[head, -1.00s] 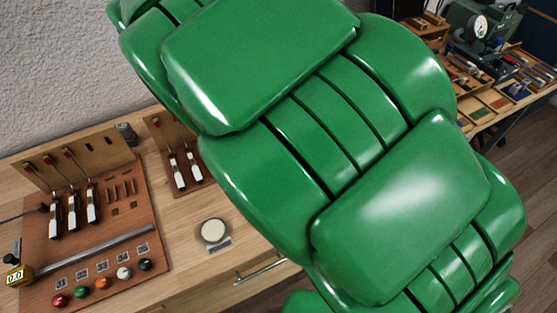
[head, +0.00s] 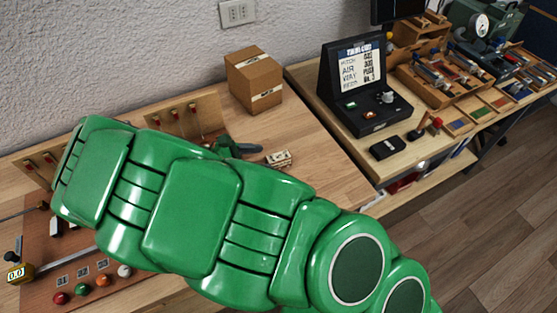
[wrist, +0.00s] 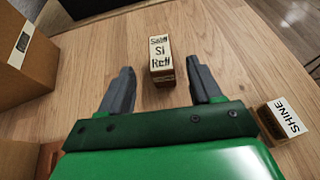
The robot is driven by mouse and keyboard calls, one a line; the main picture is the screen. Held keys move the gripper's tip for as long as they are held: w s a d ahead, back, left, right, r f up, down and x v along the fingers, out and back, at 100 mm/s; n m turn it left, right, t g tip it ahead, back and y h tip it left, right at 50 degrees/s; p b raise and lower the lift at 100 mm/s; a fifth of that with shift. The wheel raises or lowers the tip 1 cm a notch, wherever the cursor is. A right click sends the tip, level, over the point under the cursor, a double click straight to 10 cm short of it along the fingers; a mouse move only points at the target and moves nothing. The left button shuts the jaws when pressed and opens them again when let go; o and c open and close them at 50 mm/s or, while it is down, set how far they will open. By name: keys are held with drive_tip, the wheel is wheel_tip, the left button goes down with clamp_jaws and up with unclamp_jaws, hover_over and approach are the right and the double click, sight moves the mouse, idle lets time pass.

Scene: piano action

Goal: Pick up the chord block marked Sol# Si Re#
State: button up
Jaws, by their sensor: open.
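The chord block marked Sol# Si Re# (wrist: 161,62) stands on the wooden tabletop, ahead of my gripper in the wrist view. Its lettering faces the camera. My gripper (wrist: 160,68) is open and empty, with one dark finger to each side of the block in the picture and a gap on both sides. I cannot tell how far the fingertips are above the table. In the head view, a small pale labelled block (head: 278,159), probably the same one, lies just right of my dark gripper (head: 248,149). Its marking is too small to read there.
A block marked SHINE (wrist: 283,119) lies right of my gripper. A cardboard box (wrist: 22,58) stands at the left; it also shows in the head view (head: 253,82). A black display case (head: 362,92) stands further right. The table before the block is clear.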

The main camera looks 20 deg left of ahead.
sight(274, 158)
drive_tip(key=shift+x, duration=3.75)
drive_tip(key=shift+s+f, duration=0.1)
drive_tip(key=shift+c, duration=0.3)
drive_tip(key=c, duration=1)
